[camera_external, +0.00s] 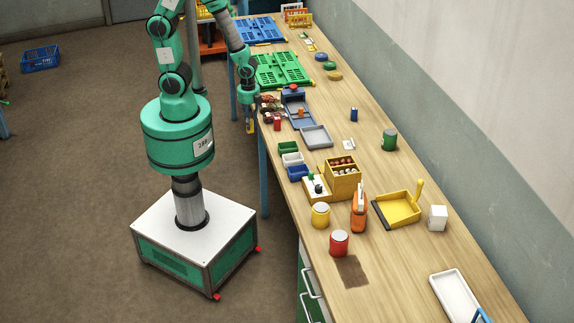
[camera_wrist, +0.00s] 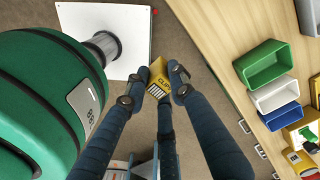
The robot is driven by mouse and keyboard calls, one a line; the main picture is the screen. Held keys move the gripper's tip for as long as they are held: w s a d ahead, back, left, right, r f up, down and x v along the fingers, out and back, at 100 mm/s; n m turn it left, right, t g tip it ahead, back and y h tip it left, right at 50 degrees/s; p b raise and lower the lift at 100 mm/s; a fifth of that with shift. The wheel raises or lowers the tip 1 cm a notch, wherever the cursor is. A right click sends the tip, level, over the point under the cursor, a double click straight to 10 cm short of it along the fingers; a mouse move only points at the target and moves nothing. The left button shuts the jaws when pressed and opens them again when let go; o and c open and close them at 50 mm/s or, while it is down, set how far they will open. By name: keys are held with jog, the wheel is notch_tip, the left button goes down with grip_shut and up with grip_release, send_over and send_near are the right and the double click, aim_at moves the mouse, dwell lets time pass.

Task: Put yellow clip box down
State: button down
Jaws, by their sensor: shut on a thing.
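The yellow clip box (camera_wrist: 158,72), with dark "CLIP" lettering and a pale label face, is between the fingers of my gripper (camera_wrist: 157,92) in the wrist view. The fingers press on it from both sides, and the floor shows beyond it. In the external view my gripper (camera_external: 249,120) hangs just off the left edge of the wooden workbench (camera_external: 400,160). A small bit of yellow (camera_external: 250,128) shows at its tip. The rest of the box is hidden or too small to make out there.
Dark small items and a red can (camera_external: 277,124) stand on the bench close to my gripper. A grey tray (camera_external: 316,136) and green, white and blue bins (camera_external: 291,159) lie further along. A green crate (camera_external: 282,69) is behind. Bare bench shows along the wall side.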

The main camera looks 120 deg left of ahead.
jog(key=w+a+m+p, duration=0.1)
jog(key=w+a+p, duration=0.1)
jog(key=w+a, duration=1.6)
jog(key=shift+w+a, duration=0.4)
jog(key=shift+w, duration=0.85)
jog(key=shift+w+r, duration=0.1)
jog(key=w+a, duration=0.2)
jog(key=w, duration=0.2)
jog(key=w+a+f, duration=0.1)
jog(key=w+a, duration=0.2)
jog(key=w, duration=0.2)
jog(key=w+a, duration=0.3)
jog(key=w, duration=0.1)
jog(key=shift+w+a+f, duration=0.15)
jog(key=shift+w+f, duration=0.1)
jog(key=shift+f+b, duration=0.35)
jog(key=shift+f, duration=1.4)
jog(key=shift+f, duration=0.1)
